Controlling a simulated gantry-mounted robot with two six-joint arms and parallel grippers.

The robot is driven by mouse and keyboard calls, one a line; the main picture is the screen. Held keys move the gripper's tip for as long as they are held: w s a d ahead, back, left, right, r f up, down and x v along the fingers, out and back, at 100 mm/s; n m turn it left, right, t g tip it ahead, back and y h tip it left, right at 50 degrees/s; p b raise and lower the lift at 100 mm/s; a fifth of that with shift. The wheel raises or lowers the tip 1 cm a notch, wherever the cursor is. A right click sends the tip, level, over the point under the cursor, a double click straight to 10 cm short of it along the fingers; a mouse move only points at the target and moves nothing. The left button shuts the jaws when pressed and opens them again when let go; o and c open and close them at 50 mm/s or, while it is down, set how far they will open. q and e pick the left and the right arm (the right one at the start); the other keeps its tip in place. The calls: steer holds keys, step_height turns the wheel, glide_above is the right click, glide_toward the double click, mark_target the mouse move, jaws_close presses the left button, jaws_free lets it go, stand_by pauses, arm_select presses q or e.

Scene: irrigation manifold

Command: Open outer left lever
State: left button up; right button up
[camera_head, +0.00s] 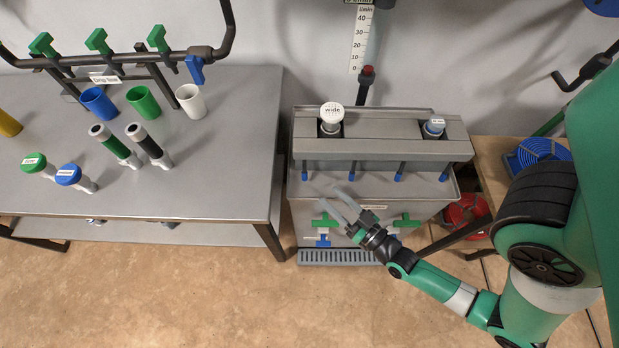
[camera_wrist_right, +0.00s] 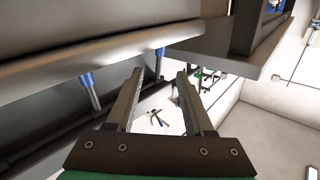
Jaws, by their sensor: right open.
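On the grey manifold box (camera_head: 378,182), a green lever (camera_head: 325,220) sits at the left of the front, with a blue lever (camera_head: 323,241) below it. Another green lever (camera_head: 405,221) is at the right of the front. My right gripper (camera_head: 329,194) is open and empty in front of the box, its fingers pointing up and left above the left green lever. In the right wrist view the open fingers (camera_wrist_right: 160,74) have no lever between them close up. Blue nozzles (camera_wrist_right: 88,80) hang to their left. The right gripper partly hides the box front. My left gripper is not visible.
A grey table (camera_head: 235,130) at left bears blue, green and white cups and several tools. A pipe (camera_head: 130,60) behind it carries green levers (camera_head: 97,40) and a blue lever (camera_head: 195,68). A slotted grate (camera_head: 335,257) lies below the box. Open floor (camera_head: 190,300) is in front.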

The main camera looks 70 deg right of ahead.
mark_target(304, 169)
steer(key=b+x, duration=0.1)
steer(key=x, duration=0.9)
steer(key=shift+b, duration=0.3)
jaws_close()
stand_by(0.7)
